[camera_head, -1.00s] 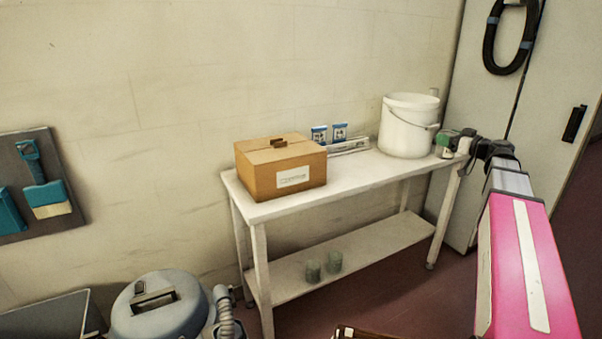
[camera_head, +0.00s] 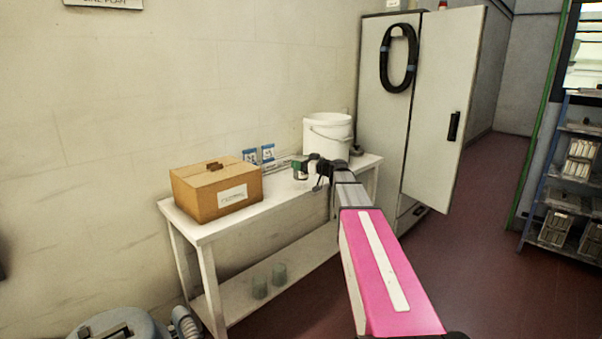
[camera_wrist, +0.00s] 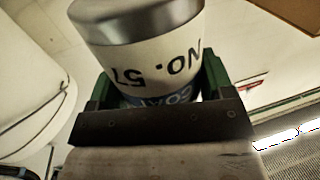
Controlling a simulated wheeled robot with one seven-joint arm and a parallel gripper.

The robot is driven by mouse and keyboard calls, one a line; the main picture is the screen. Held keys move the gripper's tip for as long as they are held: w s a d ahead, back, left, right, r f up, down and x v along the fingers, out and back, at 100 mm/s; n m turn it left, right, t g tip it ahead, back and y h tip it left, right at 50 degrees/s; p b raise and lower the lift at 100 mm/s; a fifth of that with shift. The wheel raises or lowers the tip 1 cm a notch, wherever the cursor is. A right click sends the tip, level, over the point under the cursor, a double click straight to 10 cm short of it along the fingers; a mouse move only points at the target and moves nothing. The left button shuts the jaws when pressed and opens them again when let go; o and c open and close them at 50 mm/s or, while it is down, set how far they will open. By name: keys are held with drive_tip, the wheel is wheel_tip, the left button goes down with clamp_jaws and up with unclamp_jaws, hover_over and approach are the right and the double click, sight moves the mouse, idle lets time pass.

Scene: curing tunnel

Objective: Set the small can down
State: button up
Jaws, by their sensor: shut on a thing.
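The small can (camera_wrist: 140,55) is in my gripper (camera_wrist: 155,95) in the wrist view. It has a bare metal end and a pale label with "NO. 57" and a blue band. The green fingers close on it from both sides. I cannot tell from these views how high the can is above the tabletop.
A cardboard box (camera_head: 215,190) stands on the table's left part. A white bucket (camera_head: 328,135) stands at its right end. Two small blue-and-white packets (camera_head: 259,154) are along the wall. Two glass jars (camera_head: 269,281) are on the lower shelf. A grey cabinet (camera_head: 400,120) stands behind, its door open.

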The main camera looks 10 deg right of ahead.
drive_tip(key=shift+f, duration=1.95)
drive_tip(key=shift+f, duration=0.15)
drive_tip(key=o, duration=1.1)
